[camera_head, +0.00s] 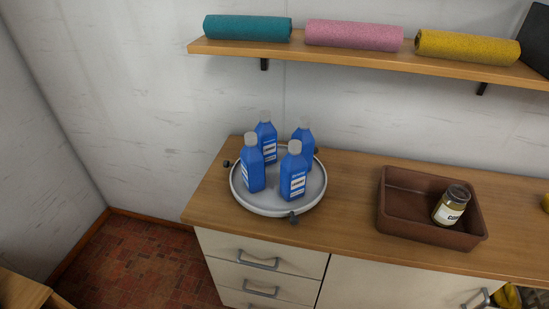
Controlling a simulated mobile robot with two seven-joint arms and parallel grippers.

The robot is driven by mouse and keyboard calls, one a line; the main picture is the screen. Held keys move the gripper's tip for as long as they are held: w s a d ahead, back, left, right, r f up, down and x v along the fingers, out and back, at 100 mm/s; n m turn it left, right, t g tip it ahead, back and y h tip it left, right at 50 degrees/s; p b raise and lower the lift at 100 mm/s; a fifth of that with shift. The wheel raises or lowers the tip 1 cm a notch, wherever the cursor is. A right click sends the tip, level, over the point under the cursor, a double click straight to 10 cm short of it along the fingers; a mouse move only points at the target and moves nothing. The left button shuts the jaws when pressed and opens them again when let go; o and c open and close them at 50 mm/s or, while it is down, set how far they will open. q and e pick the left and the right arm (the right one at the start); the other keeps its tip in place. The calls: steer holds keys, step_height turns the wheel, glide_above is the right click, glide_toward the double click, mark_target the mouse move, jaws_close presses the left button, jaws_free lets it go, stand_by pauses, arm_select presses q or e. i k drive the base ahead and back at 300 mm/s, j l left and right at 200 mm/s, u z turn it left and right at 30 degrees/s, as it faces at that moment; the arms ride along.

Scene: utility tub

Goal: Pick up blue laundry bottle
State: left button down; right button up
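Several blue bottles with grey caps and white labels stand upright, close together, on a round grey tray (240,199) on the wooden counter. One front bottle (252,168) is at the left and another front bottle (293,176) is at the right. A back bottle (265,138) and a back right bottle (305,133) are partly hidden behind them. Neither of my grippers shows in the head view.
The wooden counter (345,220) is clear between the tray and a brown bin (405,224) holding a labelled jar (451,206). Above, a wall shelf (290,50) carries teal, pink and yellow rolls. Drawers (262,262) with handles are below the counter.

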mark_target(252, 160)
steer(key=j+z, duration=0.2)
steer(key=j, duration=0.25)
steer(key=k+j+z, duration=0.2)
steer(key=j, duration=0.2)
steer(key=j+z, duration=0.2)
steer(key=j, duration=0.25)
steer(key=k+j+z, duration=0.2)
steer(key=j, duration=0.2)
steer(key=j+z, duration=0.2)
steer(key=j, duration=0.2)
